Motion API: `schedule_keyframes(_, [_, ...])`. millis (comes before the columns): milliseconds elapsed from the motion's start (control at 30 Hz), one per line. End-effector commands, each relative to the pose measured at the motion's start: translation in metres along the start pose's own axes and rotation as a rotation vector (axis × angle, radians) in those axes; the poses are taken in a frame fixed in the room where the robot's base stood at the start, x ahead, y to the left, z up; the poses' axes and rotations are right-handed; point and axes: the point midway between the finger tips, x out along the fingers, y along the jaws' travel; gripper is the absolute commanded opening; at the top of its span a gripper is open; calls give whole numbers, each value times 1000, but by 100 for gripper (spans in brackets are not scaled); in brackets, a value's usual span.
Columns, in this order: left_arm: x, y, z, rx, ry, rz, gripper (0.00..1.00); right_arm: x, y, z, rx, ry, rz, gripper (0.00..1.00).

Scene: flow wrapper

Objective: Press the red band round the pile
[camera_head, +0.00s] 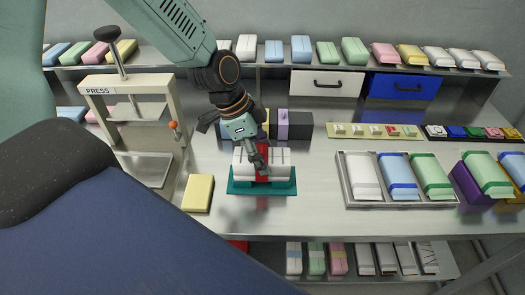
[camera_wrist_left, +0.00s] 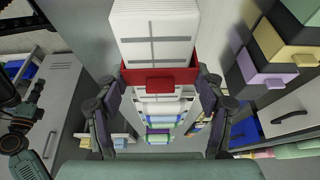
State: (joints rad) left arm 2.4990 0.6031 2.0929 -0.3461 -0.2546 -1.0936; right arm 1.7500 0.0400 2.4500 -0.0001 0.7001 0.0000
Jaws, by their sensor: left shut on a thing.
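A white pile (camera_head: 279,166) lies on a teal tray (camera_head: 240,187) in the middle of the table. Red of the band (camera_head: 263,150) shows across the middle of the pile, partly hidden by my left gripper (camera_head: 261,169). In the left wrist view the white pile (camera_wrist_left: 155,22) has grey lines on it, and the red band (camera_wrist_left: 160,84) lies between the two fingers. My left gripper is shut on the red band, right at the pile. Whether the band closes all the way round the pile is hidden. My right gripper is not in view.
A press (camera_head: 133,85) stands at the left, with a yellow block (camera_head: 198,193) between it and the tray. Dark and purple blocks (camera_head: 282,125) stand close behind the pile. A metal tray (camera_head: 398,205) holds wrapped packs at the right. Bare table lies between the trays.

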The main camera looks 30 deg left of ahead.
Motion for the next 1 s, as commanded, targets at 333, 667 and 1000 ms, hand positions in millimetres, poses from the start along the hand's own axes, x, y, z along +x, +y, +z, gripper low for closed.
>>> schedule_keyframes(333, [1, 1, 1, 0, -1, 2, 78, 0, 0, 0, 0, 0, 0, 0])
schedule_keyframes(667, [0, 0, 0, 0, -1, 1, 95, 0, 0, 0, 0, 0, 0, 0])
schedule_keyframes(1000, [-5, 0, -1, 1, 3, 1, 95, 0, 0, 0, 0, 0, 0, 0])
